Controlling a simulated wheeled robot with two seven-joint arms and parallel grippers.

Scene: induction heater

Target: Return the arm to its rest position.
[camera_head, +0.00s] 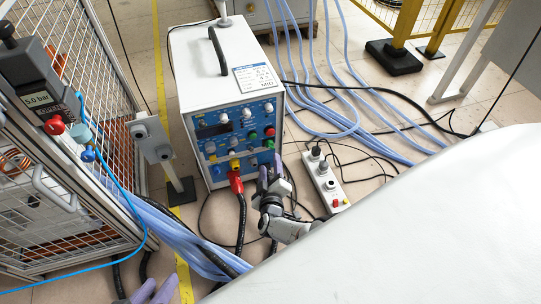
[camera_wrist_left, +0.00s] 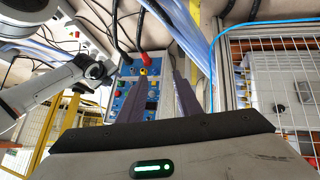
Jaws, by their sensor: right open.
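My left gripper (camera_head: 150,292) shows only its purple fingertips at the bottom edge of the head view. In the left wrist view its two fingers (camera_wrist_left: 163,95) stand apart with nothing held between them. My right gripper (camera_head: 270,182) is in front of the lower right of the heater's blue panel, with its fingers apart. I cannot tell whether it touches the panel. The white induction heater (camera_head: 205,70) stands upright on the floor. A red plug (camera_head: 236,182) with a black cable sits at the panel's bottom; it also shows in the left wrist view (camera_wrist_left: 147,57).
A grey switch post (camera_head: 152,140) is between cage and heater. Blue hoses (camera_head: 180,237) and black cables cross the floor. A power strip (camera_head: 325,182) lies right of my right gripper.

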